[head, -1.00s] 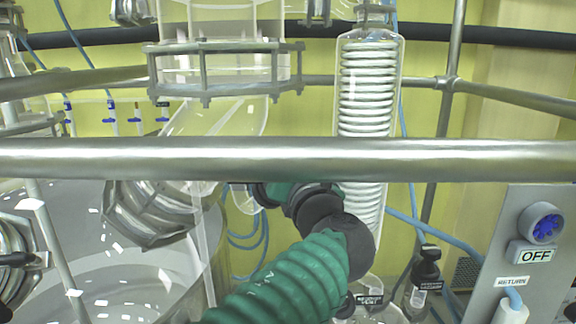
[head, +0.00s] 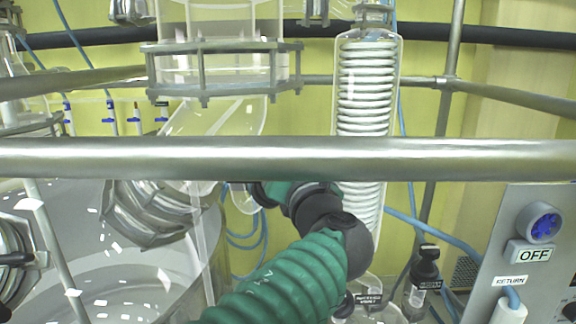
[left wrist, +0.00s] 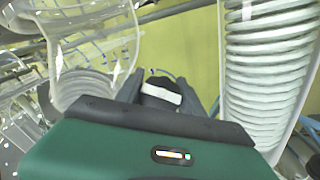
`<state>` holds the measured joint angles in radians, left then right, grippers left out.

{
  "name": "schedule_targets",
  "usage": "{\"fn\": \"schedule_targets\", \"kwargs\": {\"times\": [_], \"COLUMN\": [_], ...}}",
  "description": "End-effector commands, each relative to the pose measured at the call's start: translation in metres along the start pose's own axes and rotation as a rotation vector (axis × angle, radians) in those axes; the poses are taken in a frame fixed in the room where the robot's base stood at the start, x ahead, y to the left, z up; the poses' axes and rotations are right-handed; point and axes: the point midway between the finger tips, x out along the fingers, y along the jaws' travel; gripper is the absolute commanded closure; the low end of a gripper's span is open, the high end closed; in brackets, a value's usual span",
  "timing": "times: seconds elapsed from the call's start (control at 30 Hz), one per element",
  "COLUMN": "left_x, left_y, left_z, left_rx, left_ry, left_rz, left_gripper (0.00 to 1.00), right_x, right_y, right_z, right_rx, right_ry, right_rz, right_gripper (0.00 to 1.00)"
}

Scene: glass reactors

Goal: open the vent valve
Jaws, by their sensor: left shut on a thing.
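My left arm, in a green sleeve with black joints, rises from the bottom of the head view and bends away below the metal rail; its fingers are not clear there. In the left wrist view my left gripper (left wrist: 168,97) is shut on a black part with a white band (left wrist: 160,92), between a glass tube and a coil. The body behind this part is hidden, so I cannot tell for sure that it is the vent valve. A black label reading "vent" (head: 368,299) sits low beside the arm. My right gripper is not in view.
A metal rail (head: 470,158) crosses the head view in front of the glassware. A glass coil condenser (head: 366,85) stands close to the right of my gripper, and a bent glass tube (head: 225,125) to its left. A panel marked OFF (head: 535,254) is at the right.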

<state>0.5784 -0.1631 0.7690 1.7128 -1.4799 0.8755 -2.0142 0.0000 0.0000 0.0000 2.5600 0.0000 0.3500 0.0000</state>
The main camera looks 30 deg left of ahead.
Motion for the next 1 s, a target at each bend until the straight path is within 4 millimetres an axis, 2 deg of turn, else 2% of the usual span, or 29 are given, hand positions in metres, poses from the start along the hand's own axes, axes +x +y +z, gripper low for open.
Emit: {"fn": "schedule_targets", "kwargs": {"times": [0.5, 0.53, 0.6, 0.7, 1.0], "left_x": [0.0008, 0.0008, 0.0007, 0.0005, -0.0027], "left_y": [-0.0014, -0.0014, -0.0013, -0.0010, 0.0000], "left_z": [-0.0022, -0.0021, -0.0020, -0.0015, -0.0004], "left_rx": [0.000, 0.000, 0.000, 0.000, 0.000], "left_ry": [0.004, 0.004, 0.004, 0.003, 0.000], "left_rz": [-0.003, -0.003, -0.003, -0.002, -0.001], "left_gripper": [0.96, 0.53, 0.43, 0.33, 0.33], "right_x": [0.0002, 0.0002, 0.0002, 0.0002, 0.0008], "right_y": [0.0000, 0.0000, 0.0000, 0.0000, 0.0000], "right_z": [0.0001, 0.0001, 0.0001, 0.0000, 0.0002], "right_rx": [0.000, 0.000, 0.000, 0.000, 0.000], "right_ry": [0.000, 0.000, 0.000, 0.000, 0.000], "right_rz": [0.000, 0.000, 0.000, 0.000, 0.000], "right_gripper": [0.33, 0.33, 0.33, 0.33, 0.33]}}
